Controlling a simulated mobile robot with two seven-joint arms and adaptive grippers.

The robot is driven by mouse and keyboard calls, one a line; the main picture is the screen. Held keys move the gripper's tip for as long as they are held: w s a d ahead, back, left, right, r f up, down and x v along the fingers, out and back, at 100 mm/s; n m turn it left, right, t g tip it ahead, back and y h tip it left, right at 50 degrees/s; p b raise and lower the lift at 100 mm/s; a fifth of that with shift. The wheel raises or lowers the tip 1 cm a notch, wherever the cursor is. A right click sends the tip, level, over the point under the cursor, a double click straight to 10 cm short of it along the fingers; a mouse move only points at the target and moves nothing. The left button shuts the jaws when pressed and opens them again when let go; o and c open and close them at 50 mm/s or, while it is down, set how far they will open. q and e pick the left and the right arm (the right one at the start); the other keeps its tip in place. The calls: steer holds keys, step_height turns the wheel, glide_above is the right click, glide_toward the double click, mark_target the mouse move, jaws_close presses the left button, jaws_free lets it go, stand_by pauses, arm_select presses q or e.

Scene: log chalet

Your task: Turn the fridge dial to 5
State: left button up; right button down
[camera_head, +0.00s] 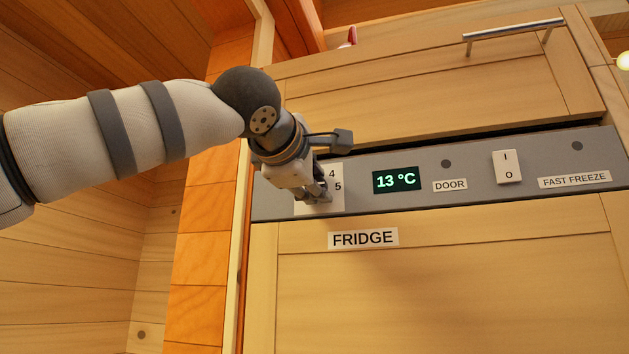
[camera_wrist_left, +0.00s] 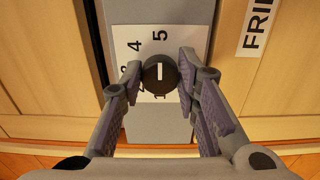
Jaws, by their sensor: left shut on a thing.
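The dial (camera_wrist_left: 160,84) is a round dark knob on a white number plate (camera_wrist_left: 120,36). Its white mark runs straight up and down in the left wrist view, in line with the 5 above it; I cannot tell which end is the pointer. The 3, lower numbers and 1 are partly covered by finger and knob. My left gripper (camera_wrist_left: 160,78) is shut on the dial, one finger on each side. In the head view my left gripper (camera_head: 318,198) hides the dial; only 4 and 5 show on the plate (camera_head: 336,174). My right gripper is not in view.
The grey panel (camera_head: 420,205) carries a display (camera_head: 397,180) reading 13 °C, a DOOR label (camera_head: 450,185) and a white rocker switch (camera_head: 507,167). A FRIDGE label (camera_head: 363,238) sits below on the wooden door (camera_head: 430,290). A drawer handle (camera_head: 514,36) is above. A wooden wall stands left.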

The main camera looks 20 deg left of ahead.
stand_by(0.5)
arm_select(q)
steer(key=o, duration=1.2)
steer(key=shift+c, duration=0.2)
steer(key=s, duration=1.2)
steer(key=shift+a, duration=0.25)
